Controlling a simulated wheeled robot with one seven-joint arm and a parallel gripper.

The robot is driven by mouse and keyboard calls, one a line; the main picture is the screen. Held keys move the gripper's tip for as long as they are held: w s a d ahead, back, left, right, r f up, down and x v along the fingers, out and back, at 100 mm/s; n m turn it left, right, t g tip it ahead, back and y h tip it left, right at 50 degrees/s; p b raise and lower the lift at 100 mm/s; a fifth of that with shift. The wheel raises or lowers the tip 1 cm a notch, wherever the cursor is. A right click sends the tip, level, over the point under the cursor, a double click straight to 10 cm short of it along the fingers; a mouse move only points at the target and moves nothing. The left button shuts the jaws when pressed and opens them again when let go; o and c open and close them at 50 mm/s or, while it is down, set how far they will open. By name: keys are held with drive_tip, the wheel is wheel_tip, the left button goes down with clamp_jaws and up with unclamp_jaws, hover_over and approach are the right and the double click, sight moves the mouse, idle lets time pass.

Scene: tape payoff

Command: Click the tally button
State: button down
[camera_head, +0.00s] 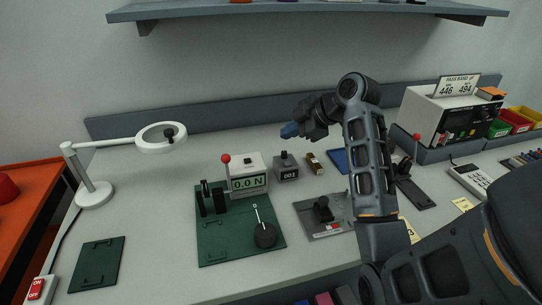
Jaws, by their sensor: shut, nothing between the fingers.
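The tally counter (290,176) is a small dark grey box on the bench, showing 001 on its front. Its tally button (284,155) is a dark knob standing up on top. My gripper (289,131) has blue fingertips and is shut and empty. In the picture it appears just above and slightly right of the button, with a visible gap between them. How far it is from the button in depth is hard to tell.
Left of the counter stands a white force gauge (249,169) reading 0.0 N, with a red-knobbed lever, on a green mat (215,247). A small brass part (314,163) lies to the right. A ring lamp (160,138) stands farther left. A shelf (300,11) hangs above.

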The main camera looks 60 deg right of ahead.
sight(290, 164)
drive_tip(key=shift+d+r+n, duration=0.3)
drive_tip(key=shift+d+r, duration=0.35)
drive_tip(key=shift+d, duration=0.25)
drive_tip(key=shift+f, duration=0.1)
wheel_tip(290, 164, down, 9)
drive_tip(key=b, duration=0.6)
idle(1.5)
drive_tip(key=shift+f+b, duration=0.25)
drive_tip(key=shift+b, duration=0.05)
drive_tip(key=shift+f+b, duration=0.35)
drive_tip(key=shift+f, duration=0.15)
idle(0.7)
drive_tip(key=shift+r, duration=0.15)
drive_tip(key=shift+r+p, duration=0.75)
drive_tip(key=shift+r, duration=0.05)
